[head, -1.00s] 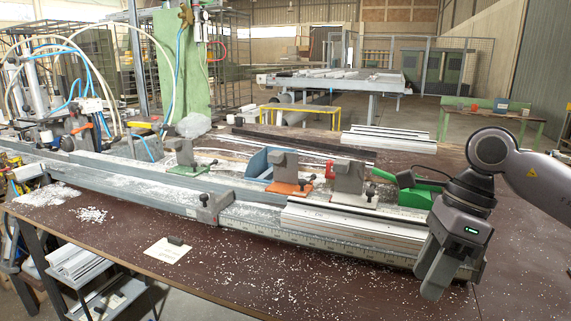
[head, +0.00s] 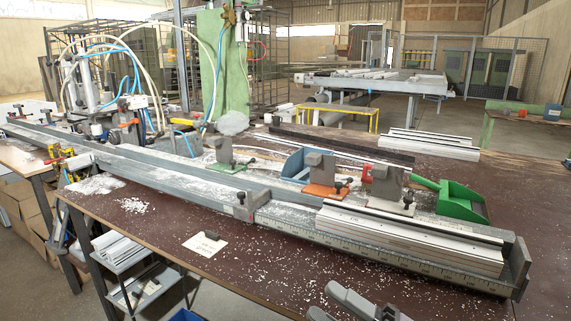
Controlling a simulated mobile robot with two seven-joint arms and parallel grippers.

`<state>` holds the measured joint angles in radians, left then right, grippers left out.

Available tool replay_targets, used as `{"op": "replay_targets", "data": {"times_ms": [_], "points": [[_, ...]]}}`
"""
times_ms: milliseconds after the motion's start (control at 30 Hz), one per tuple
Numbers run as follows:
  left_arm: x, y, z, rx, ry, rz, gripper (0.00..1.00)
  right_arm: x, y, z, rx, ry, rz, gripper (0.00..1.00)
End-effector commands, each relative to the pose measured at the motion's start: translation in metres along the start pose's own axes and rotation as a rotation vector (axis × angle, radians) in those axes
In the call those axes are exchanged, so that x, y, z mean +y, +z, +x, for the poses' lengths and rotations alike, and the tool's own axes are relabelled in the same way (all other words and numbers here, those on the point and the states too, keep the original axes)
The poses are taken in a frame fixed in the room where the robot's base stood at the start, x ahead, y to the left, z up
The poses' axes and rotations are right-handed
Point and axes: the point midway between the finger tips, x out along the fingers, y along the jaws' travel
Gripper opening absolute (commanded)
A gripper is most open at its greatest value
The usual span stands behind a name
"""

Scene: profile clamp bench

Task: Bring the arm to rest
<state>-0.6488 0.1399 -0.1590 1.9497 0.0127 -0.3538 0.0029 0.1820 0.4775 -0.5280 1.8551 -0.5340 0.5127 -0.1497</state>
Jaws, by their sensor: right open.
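My right gripper (head: 327,301) shows only in part at the bottom edge of the head view, right of the middle. Its grey fingers are apart and nothing shows between them. It is in front of the clamp bench and clear of the profile; the rest of the arm is out of the picture. A pale aluminium profile (head: 410,240) lies along the right end of the long grey rail (head: 340,246). An orange-based clamp (head: 320,175) and a red-knobbed clamp (head: 387,188) stand behind it. My left gripper is not in view.
A green-based clamp (head: 224,153) stands further left, and a green dustpan (head: 460,198) lies at the right. A paper card (head: 206,243) lies on the brown tabletop (head: 150,235), among white chips. The front strip of the table is otherwise mostly clear.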

Motion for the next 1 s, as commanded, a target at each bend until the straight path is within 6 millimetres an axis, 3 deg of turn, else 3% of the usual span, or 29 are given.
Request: {"op": "replay_targets", "data": {"times_ms": [167, 333, 467, 633, 800, 1000], "points": [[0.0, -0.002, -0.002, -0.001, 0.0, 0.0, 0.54, -0.037, 0.034, -0.046, -0.365, 0.072, 0.328, 0.46], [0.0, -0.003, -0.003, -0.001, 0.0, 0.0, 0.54, -0.09, 0.052, -0.115, -0.722, 0.11, 0.637, 0.46], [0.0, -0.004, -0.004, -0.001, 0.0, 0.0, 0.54, -0.138, 0.045, -0.178, -0.996, 0.122, 0.866, 0.46], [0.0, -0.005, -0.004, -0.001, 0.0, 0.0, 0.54, -0.187, 0.015, -0.247, -1.277, 0.124, 1.098, 0.46], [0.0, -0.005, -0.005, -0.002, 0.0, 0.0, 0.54, -0.209, -0.007, -0.281, -1.417, 0.123, 1.21, 0.46], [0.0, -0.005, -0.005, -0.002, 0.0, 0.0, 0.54, -0.212, -0.011, -0.286, -1.44, 0.122, 1.229, 0.46]]}}
